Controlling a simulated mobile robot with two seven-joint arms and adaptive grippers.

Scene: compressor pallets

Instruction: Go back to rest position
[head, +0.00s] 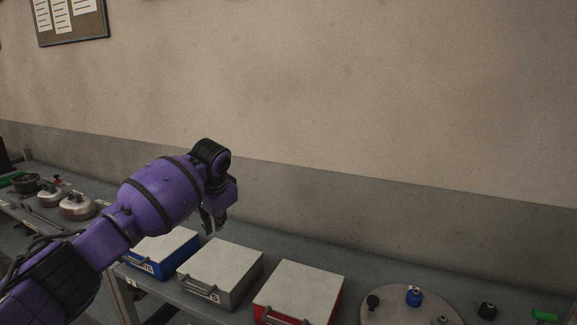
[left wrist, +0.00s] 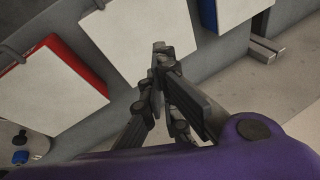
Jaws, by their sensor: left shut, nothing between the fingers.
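My left arm comes in from the left in the head view, and its gripper (head: 211,226) points down above the back of the bench, close to the blue and grey boxes. In the left wrist view my left gripper (left wrist: 159,50) shows with its fingertips together and nothing between them. The grey box lid lies below it in that view. My right gripper is not in view.
A blue box (head: 165,249), a grey box (head: 220,272) and a red box (head: 300,290) stand in a row on the bench. A round plate (head: 395,300) with small knobs lies to the right. Round metal parts (head: 77,207) sit at the left. The wall rises behind.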

